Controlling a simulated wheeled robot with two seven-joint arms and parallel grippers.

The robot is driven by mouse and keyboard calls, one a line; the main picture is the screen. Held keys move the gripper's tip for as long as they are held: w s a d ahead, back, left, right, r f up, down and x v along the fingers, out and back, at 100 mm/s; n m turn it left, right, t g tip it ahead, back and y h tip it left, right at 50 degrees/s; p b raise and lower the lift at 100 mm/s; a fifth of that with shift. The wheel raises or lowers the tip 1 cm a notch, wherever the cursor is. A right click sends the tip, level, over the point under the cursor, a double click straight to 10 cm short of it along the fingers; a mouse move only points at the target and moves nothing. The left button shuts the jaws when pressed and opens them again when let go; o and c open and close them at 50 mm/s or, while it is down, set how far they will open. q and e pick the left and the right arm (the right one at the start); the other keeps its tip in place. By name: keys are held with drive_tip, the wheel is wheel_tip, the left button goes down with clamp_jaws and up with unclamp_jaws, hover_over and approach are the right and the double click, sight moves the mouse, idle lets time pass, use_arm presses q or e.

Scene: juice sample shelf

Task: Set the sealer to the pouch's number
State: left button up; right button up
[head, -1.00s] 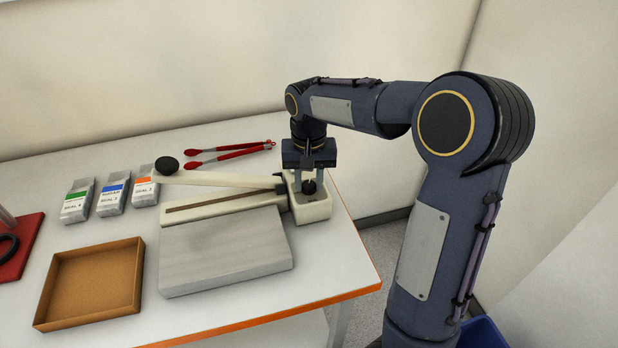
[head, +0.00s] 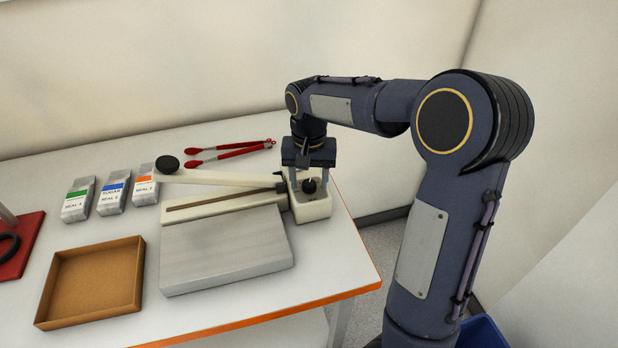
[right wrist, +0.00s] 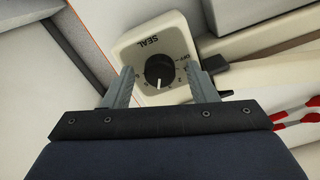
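The sealer (head: 225,208) is a cream bar with a raised arm ending in a black knob. Its control box (head: 313,207) is at the right end. The black dial (right wrist: 160,70) on the box is marked SEAL, with OFF and small numbers around it. Its white pointer faces the bottom of the right wrist view; the number there is too small to read surely. My right gripper (head: 310,184) is open, pointing down over the box, one finger on each side of the dial with gaps. Three pouches with green (head: 78,199), blue (head: 112,194) and orange (head: 145,186) bands carry SEAL numbers, hard to read.
A grey plate (head: 225,252) lies in front of the sealer. An empty brown tray (head: 92,285) is to its left. Red tongs (head: 230,152) lie behind. A red base (head: 22,245) is at the left edge. The table's orange edge (head: 260,320) runs along the front.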

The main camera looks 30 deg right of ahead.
sight(309, 183)
wheel_tip(309, 183, up, 7)
drive_tip(key=shift+r, duration=0.4)
idle(0.6)
drive_tip(key=shift+s, duration=0.2)
drive_tip(key=s+a+f+n+t+y, duration=0.2)
drive_tip(key=s+a, duration=0.1)
drive_tip(key=s, duration=0.8)
drive_tip(key=s+a+f+n+t+y, duration=0.1)
drive_tip(key=s+a+f+n+t, duration=0.1)
drive_tip(key=s, duration=0.9)
drive_tip(key=a+f+t, duration=0.1)
drive_tip(key=a, duration=0.1)
drive_tip(key=shift+s+a+n+t+y, duration=0.3)
drive_tip(key=shift+n+y, duration=0.1)
